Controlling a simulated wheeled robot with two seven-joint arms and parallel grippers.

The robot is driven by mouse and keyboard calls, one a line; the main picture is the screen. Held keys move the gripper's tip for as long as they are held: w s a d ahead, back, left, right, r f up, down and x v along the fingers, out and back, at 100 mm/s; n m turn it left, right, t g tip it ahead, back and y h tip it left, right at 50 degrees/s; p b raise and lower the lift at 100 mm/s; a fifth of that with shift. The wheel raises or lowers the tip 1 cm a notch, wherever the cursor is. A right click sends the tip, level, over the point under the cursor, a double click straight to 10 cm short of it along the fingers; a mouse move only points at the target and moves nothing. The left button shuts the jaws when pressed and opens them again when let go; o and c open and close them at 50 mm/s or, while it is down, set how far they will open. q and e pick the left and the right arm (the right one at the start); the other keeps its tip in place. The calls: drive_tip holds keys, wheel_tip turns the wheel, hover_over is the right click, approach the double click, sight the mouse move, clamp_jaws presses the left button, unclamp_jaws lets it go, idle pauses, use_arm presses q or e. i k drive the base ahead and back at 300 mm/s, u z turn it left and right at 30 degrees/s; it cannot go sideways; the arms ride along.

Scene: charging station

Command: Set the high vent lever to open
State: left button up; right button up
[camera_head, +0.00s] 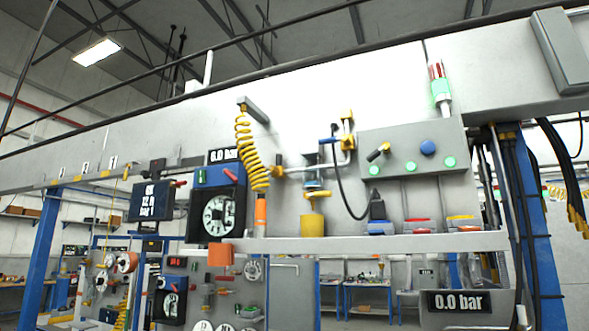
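I cannot tell by label which lever is the high vent lever. On the upper wall, a pipe carries a blue-ended handle (328,141) beside a yellow fitting (347,118). A black lever with a yellow part (378,152) is tilted on the grey control box (400,146). Another red handle (230,174) is above the round dial gauge (219,214). Neither of my grippers is in view.
A shelf ledge (380,243) runs below the fittings and holds coloured trays (463,222). A coiled yellow hose (250,150) hangs at left. A blue post (538,225) and dark cables stand at right.

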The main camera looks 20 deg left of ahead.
sight(259, 170)
drive_tip(key=z, duration=0.4)
drive_tip(key=k, duration=0.9)
drive_tip(key=u, duration=0.2)
drive_tip(key=i, duration=0.6)
drive_tip(key=u, duration=0.65)
drive_tip(key=i, duration=0.85)
drive_tip(key=z, duration=0.25)
